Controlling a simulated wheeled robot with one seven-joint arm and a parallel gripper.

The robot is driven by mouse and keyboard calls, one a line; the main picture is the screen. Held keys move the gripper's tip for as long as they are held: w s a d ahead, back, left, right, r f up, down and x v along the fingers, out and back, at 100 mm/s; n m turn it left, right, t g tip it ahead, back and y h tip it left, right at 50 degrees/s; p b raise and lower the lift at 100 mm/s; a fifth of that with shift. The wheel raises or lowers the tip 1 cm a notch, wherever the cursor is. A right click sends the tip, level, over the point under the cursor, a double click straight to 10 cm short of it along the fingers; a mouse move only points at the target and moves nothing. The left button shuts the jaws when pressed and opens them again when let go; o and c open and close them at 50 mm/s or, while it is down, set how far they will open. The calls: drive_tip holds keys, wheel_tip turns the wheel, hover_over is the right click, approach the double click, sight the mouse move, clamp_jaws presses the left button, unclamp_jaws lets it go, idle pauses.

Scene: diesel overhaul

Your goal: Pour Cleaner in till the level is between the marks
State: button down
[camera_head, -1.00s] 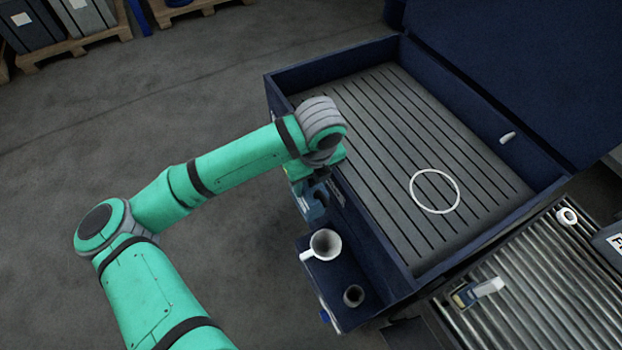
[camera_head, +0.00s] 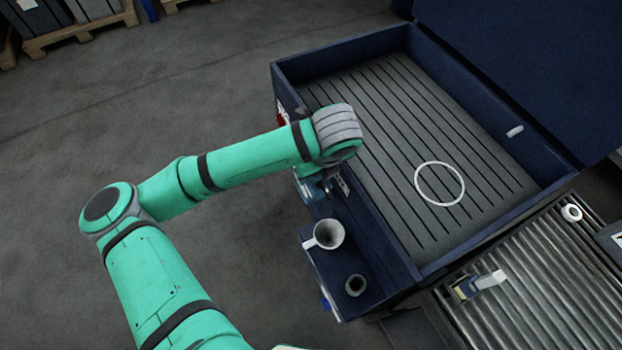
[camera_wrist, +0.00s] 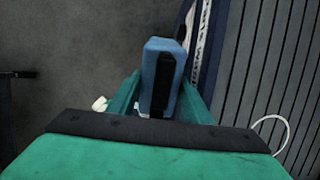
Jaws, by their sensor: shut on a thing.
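My gripper (camera_wrist: 160,98) is shut on a blue container (camera_wrist: 157,72) with a dark strip down its face, seen from above in the wrist view. I cannot read a label on it to tell whether it is the Cleaner. In the head view the container (camera_head: 308,188) is partly hidden under my wrist, beside the left wall of a dark blue basin (camera_head: 372,218). A white mug (camera_head: 326,234) and a small dark cup (camera_head: 356,285) stand on the side shelf (camera_head: 338,262), nearer the camera than the container. No level marks or liquid can be made out.
The basin has a slatted grey floor with a white ring (camera_head: 418,183) on it and a raised lid (camera_head: 535,70). Floor at left is clear.

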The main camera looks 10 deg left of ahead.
drive_tip(key=shift+r, duration=0.15)
drive_tip(key=shift+r+t+y, duration=0.35)
drive_tip(key=shift+t+y, duration=0.05)
drive_tip(key=shift+t, duration=0.1)
drive_tip(key=shift+s+t+y, duration=0.1)
drive_tip(key=shift+t+y, duration=0.2)
drive_tip(key=shift+t, duration=0.1)
idle(0.5)
drive_tip(key=shift+d+f+t+y, duration=0.1)
drive_tip(key=shift+f+t+y, duration=0.15)
drive_tip(key=shift+t+y, duration=0.2)
drive_tip(key=shift+s+f, duration=0.1)
drive_tip(key=shift+f, duration=0.05)
